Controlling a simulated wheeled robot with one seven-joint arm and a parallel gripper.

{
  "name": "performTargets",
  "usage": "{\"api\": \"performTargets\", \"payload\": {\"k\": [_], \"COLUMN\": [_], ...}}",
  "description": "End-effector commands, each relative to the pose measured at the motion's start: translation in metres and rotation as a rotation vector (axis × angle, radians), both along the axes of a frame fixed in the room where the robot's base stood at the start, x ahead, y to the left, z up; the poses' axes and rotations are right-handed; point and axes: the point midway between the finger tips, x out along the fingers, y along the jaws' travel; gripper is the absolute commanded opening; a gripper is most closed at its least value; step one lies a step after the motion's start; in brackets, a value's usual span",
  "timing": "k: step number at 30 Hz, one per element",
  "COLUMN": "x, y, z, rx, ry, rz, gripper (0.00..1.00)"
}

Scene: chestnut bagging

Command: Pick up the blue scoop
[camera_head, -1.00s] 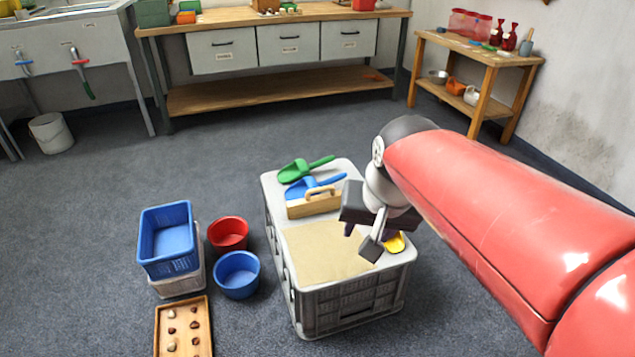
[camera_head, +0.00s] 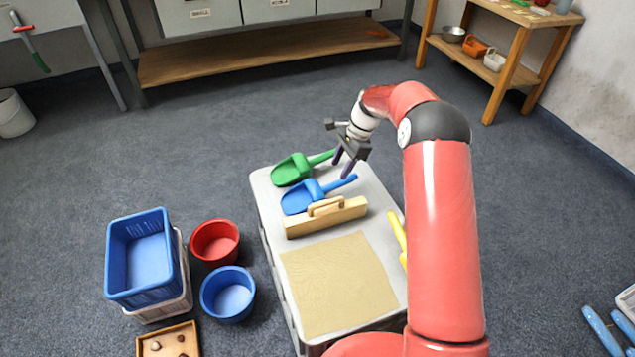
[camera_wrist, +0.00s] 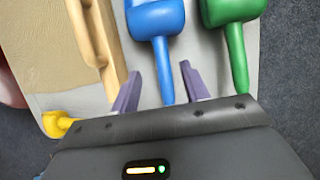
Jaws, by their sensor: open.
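The blue scoop (camera_head: 303,197) lies on the grey crate's lid (camera_head: 375,190), its handle pointing right and slightly back. My gripper (camera_head: 344,168) is open and empty above the right part of the scoop's handle. In the wrist view, the blue scoop (camera_wrist: 156,20) has its handle running down between the two purple fingertips of my gripper (camera_wrist: 157,78). The fingers appear apart from the handle, one on each side. Exact height above the handle is hard to tell.
A green scoop (camera_head: 290,170) lies just behind the blue one, and a wooden block with a handle (camera_head: 326,217) lies just in front. A yellow tool (camera_head: 397,235) is partly hidden by my arm. Blue and red tubs (camera_head: 228,293) stand left of the crate.

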Motion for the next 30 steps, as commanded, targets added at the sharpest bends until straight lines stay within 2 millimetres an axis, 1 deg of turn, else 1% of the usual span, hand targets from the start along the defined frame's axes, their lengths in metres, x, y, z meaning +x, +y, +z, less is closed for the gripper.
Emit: {"api": "performTargets", "payload": {"k": [1, 6, 14, 19, 24, 30], "x": [0.002, 0.002, -0.007, -0.014, -0.015, -0.015], "y": [0.001, 0.006, 0.016, 0.024, 0.028, 0.028], "z": [-0.008, -0.024, -0.052, -0.076, -0.085, -0.086], "rx": [0.005, 0.008, 0.007, 0.007, 0.007, 0.007], "ry": [0.014, 0.027, 0.027, 0.027, 0.023, 0.023], "rz": [-0.013, -0.029, -0.027, -0.025, -0.027, -0.026], "gripper": [0.45, 0.45, 0.45, 0.45, 0.45, 0.45]}}
